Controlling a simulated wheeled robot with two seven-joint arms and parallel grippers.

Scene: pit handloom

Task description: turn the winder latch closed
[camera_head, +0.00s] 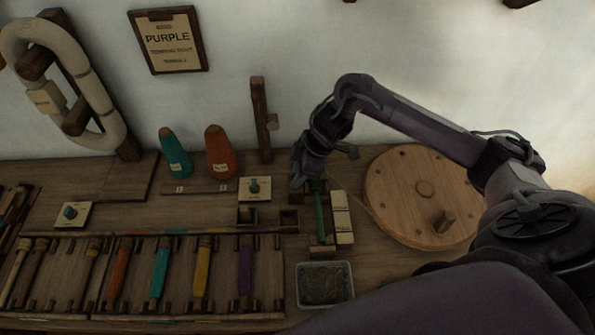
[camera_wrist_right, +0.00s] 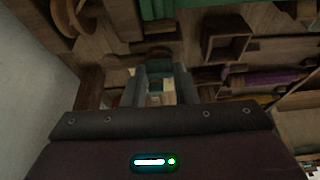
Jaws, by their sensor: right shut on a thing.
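My right gripper (camera_head: 298,181) reaches down to the back end of the winder, just behind the green bobbin (camera_head: 319,212). It is shut on a small part there, which I take to be the winder latch; the fingers and wrist hide it in the head view, so its angle cannot be told. In the right wrist view the gripper (camera_wrist_right: 157,90) points away from the camera, with little of the held part visible between the fingers. The green bobbin also shows at the top of that view (camera_wrist_right: 158,9). My left gripper is not in view.
A labelled strip (camera_head: 342,218) lies beside the bobbin. A knob plate (camera_head: 254,196), thread cones (camera_head: 221,157) and a wooden post (camera_head: 261,125) are to the left. A grey tray (camera_head: 324,303) sits in front.

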